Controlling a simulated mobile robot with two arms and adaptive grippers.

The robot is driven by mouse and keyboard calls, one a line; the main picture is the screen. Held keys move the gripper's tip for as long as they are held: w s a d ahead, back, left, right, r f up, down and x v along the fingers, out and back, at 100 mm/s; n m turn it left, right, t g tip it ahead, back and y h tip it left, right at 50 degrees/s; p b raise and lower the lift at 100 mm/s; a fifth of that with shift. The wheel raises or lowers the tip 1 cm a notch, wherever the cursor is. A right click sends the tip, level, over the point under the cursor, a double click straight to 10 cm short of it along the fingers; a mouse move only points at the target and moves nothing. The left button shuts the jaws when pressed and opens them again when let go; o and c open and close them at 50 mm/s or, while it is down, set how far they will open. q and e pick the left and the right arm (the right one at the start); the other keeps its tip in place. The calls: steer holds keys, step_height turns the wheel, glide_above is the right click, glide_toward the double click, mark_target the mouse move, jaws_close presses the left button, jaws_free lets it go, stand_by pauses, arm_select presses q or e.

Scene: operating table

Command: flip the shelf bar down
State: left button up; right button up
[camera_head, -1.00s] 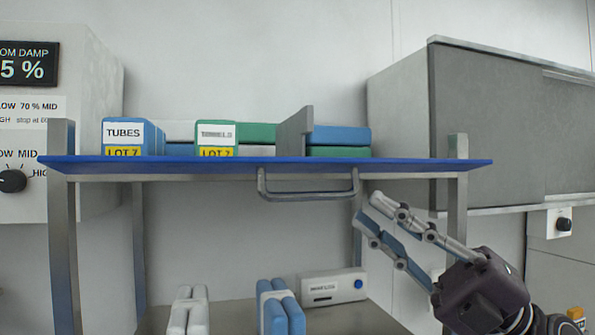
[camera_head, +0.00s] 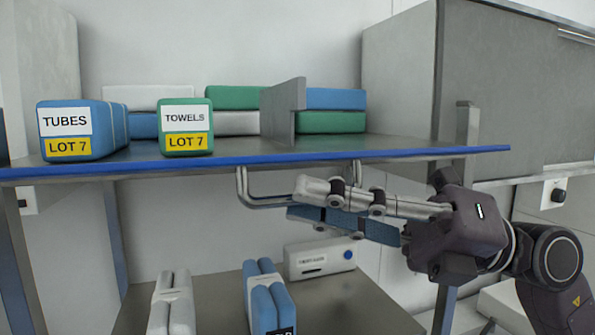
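The shelf bar is a grey U-shaped metal bar (camera_head: 243,188) hanging below the front edge of the blue-edged shelf (camera_head: 225,162). Its left bend and part of its lower rail show, and its right end shows just under the shelf. My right gripper (camera_head: 297,201) reaches in from the right and hides much of the lower rail. Its fingers lie nearly level, with blue pad surface showing below the upper finger, and look slightly open. I cannot tell whether the rail passes between the fingers or behind them, or whether they touch. My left gripper is out of view.
On the shelf stand a blue TUBES pack (camera_head: 85,130), a green TOWELS pack (camera_head: 186,127), more packs and a grey divider (camera_head: 283,110). Below are a white pack (camera_head: 172,303), a blue pack (camera_head: 266,297) and a white box (camera_head: 320,259). A grey cabinet (camera_head: 400,75) stands right.

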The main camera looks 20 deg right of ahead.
steer(key=shift+p+x, duration=0.45)
steer(key=shift+x, duration=0.65)
steer(key=shift+c, duration=0.5)
jaws_close()
steer(key=shift+f, duration=0.1)
